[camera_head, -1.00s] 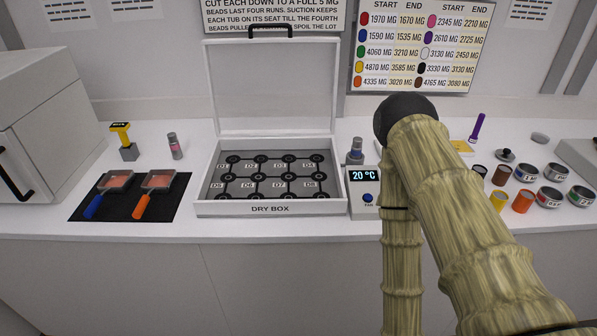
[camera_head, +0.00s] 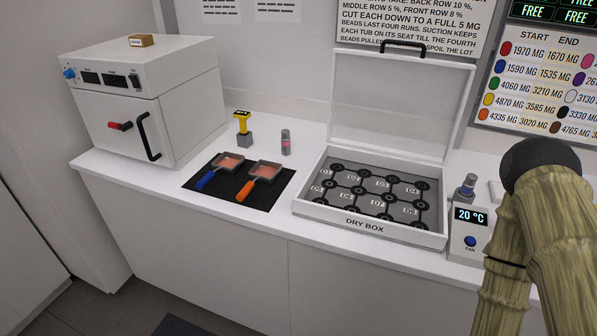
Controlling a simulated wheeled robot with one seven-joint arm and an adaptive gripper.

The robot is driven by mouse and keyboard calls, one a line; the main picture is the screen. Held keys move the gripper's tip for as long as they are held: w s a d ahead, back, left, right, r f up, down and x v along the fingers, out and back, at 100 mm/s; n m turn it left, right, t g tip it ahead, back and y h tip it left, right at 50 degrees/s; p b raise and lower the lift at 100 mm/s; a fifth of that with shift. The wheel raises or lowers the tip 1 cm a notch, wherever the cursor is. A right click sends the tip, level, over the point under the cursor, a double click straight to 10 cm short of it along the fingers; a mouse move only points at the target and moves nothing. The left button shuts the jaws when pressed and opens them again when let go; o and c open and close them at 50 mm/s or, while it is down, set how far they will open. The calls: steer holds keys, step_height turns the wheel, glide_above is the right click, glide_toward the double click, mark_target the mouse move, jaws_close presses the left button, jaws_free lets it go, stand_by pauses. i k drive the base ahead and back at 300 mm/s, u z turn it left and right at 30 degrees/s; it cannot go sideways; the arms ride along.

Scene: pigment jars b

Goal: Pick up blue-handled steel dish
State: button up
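The blue-handled steel dish (camera_head: 228,162) lies on a black mat (camera_head: 258,198) on the white counter, left of centre. It is a square dish with pinkish contents, and its blue handle (camera_head: 205,180) points to the front left. A similar dish with an orange handle (camera_head: 264,171) lies just right of it on the same mat. My arm shows at the right edge, well away from both dishes. My gripper is not visible in the head view.
A white oven-like box (camera_head: 150,100) with a black door handle stands left of the mat. A yellow-topped tool (camera_head: 242,125) and a small bottle (camera_head: 286,142) stand behind the mat. The open dry box (camera_head: 368,228) and a temperature unit (camera_head: 468,232) stand to the right.

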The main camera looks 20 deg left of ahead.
mark_target(229, 163)
steer(key=z, duration=2.2)
steer(key=k, duration=1.9)
steer(key=u, duration=2.5)
